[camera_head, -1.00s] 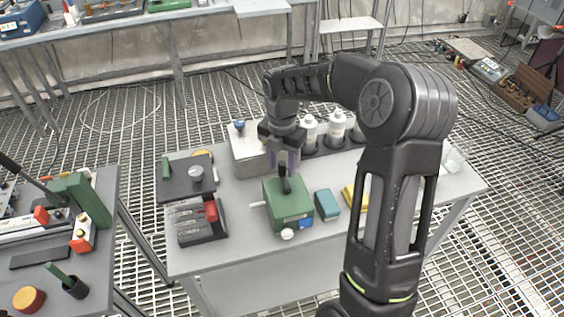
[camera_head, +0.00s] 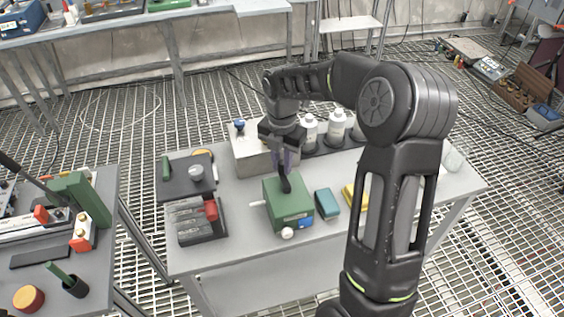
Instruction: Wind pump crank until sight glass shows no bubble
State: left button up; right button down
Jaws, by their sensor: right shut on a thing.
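The green pump box (camera_head: 288,204) stands on the grey table (camera_head: 245,250), with a white round knob (camera_head: 287,233) and a blue patch (camera_head: 306,223) on its front. A black crank (camera_head: 285,183) rises from its top. My right gripper (camera_head: 284,165) points down over the box and is shut on the crank's upper end. The fingertips are small and partly hidden here. I cannot make out a sight glass or a bubble at this size. My left gripper is out of view.
A teal block (camera_head: 327,202) and a yellow block (camera_head: 351,194) lie right of the pump. Left are a black rack with a red part (camera_head: 211,210) and a dark plate (camera_head: 186,178). A metal box (camera_head: 249,157) and white bottles (camera_head: 337,124) stand behind.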

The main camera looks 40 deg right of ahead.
jog(key=shift+d+m, duration=0.15)
jog(key=shift+m, duration=0.15)
